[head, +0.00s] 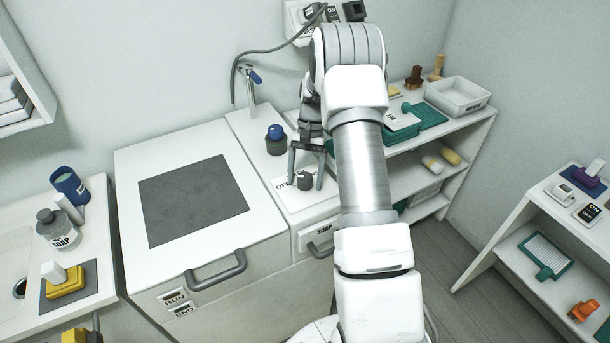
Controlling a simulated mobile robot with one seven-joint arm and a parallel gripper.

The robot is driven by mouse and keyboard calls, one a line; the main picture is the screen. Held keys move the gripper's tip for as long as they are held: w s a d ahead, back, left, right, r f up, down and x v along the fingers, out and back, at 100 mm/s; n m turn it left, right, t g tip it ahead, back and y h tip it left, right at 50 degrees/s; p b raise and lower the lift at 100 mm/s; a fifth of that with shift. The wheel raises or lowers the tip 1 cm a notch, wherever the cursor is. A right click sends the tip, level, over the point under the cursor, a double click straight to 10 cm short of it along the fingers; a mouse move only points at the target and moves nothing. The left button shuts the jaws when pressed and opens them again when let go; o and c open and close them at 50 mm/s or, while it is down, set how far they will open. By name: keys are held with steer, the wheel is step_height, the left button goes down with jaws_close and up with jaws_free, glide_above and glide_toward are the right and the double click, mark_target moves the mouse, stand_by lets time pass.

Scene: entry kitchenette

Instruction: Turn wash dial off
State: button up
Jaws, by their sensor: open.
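The wash dial is a small dark knob (305,181) on a white panel right of the washer lid, with lettering around it that I can only partly read. My gripper (306,186) is open and points down over the dial, one finger on each side of it. I cannot tell whether the fingers touch the knob. The direction of the dial's pointer is too small to tell. The white washer (130,185) stands to the left, with a grey panel on its closed lid.
A blue-topped knob (276,133) and a tap with a blue lever (250,85) stand behind the dial. A drawer marked SOAP (318,238) is below it. A dark handle (218,270) sticks out from the washer front. Shelves (465,130) with several items stand right.

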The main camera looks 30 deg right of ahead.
steer(key=shift+r, duration=0.1)
steer(key=v, duration=1.7)
steer(key=shift+p, duration=0.3)
steer(key=shift+w, duration=0.15)
